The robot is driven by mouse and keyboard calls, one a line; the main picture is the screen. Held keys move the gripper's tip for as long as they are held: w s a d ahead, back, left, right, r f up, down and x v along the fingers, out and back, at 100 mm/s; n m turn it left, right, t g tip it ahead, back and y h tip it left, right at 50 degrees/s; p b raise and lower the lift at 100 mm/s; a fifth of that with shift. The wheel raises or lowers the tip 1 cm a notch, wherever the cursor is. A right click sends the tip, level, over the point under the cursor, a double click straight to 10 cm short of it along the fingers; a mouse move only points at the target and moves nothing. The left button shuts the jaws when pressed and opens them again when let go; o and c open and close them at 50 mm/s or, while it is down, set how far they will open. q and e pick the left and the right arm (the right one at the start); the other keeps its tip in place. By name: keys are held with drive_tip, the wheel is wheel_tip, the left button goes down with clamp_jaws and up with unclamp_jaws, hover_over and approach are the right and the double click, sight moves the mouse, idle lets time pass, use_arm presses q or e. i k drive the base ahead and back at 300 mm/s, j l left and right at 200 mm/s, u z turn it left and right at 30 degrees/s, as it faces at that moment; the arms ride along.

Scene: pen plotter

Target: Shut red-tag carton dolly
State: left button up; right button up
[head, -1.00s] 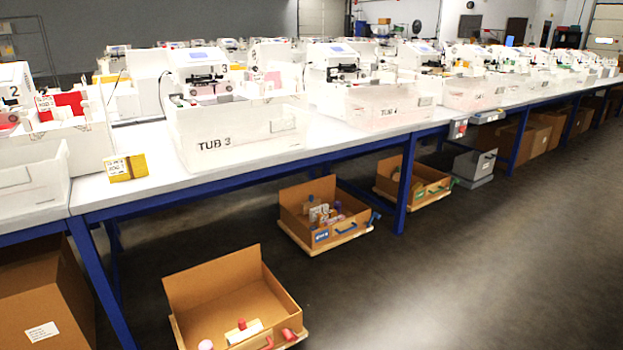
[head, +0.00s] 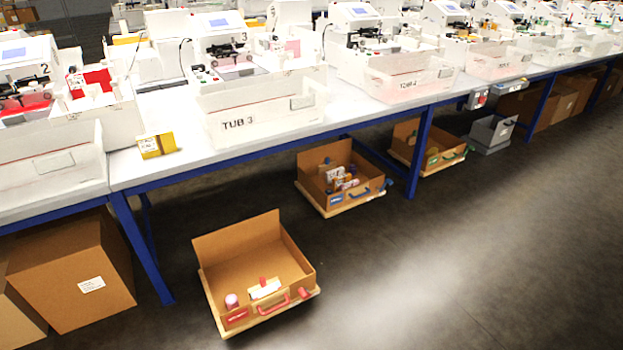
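The red-tag carton dolly (head: 257,268) stands on the floor at the lower middle left, pulled out in front of the bench. It is an open brown cardboard box on a pale wooden base. Its front has a red label (head: 238,317) and a red handle (head: 286,304). Its back wall stands higher than its other sides. A white box (head: 265,290) with a red top and a pink-topped cylinder (head: 232,300) sit near its front, and a red piece (head: 305,293) is at its front right corner. Neither gripper is in view.
A blue-tag carton dolly (head: 337,203) and a green-tag one (head: 428,161) stand farther back under the bench. A blue bench leg (head: 143,250) is left of the red-tag dolly. Closed cartons (head: 72,270) fill the lower left. The floor to the right is clear.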

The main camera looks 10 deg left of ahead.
sight(232, 259)
drive_tip(key=i+j, duration=0.4)
drive_tip(key=j, duration=0.15)
drive_tip(key=i+j, duration=0.4)
drive_tip(key=j, duration=0.2)
drive_tip(key=u, duration=0.05)
